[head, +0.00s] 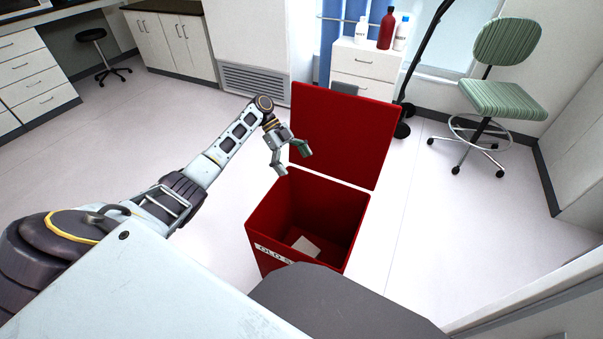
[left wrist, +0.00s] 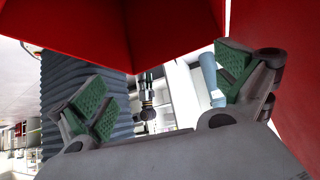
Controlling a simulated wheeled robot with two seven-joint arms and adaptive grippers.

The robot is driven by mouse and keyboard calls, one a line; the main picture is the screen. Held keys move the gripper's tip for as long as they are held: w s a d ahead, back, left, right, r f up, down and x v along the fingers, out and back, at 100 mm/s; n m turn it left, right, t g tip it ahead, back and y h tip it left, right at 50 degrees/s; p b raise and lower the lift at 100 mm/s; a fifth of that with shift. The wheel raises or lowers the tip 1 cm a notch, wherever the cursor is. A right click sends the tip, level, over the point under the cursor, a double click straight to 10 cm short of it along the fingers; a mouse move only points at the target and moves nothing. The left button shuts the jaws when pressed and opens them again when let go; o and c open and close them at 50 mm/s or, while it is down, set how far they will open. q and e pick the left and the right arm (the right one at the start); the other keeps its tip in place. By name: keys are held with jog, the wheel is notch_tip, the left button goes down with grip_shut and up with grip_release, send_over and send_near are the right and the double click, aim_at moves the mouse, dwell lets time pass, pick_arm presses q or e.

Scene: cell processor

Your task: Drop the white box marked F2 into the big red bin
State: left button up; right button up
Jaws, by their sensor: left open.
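A white box (head: 306,246) lies on the floor of the big red bin (head: 264,222) in the head view. Its marking is too small to read. The bin's red lid (head: 345,135) stands open behind it. My left gripper (head: 294,163) is open and empty above the bin's back left rim, well above the box. In the left wrist view its two green-padded fingers (left wrist: 160,98) are spread apart with nothing between them. Red panels fill the top and right of that view. My right gripper is not in view.
A green striped chair (head: 503,98) stands at the back right. A white drawer cabinet (head: 363,68) with bottles on it is behind the lid. A dark stool (head: 103,60) stands at the far left. The floor left and right of the bin is clear.

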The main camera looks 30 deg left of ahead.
pick_arm(q)
jog(key=shift+v, duration=1.75)
jog(key=shift+r, duration=0.1)
notch_tip(320, 180, up, 9)
jog(key=p, duration=0.9)
jog(key=shift+r+p, duration=0.35)
jog(key=shift+p, duration=0.2)
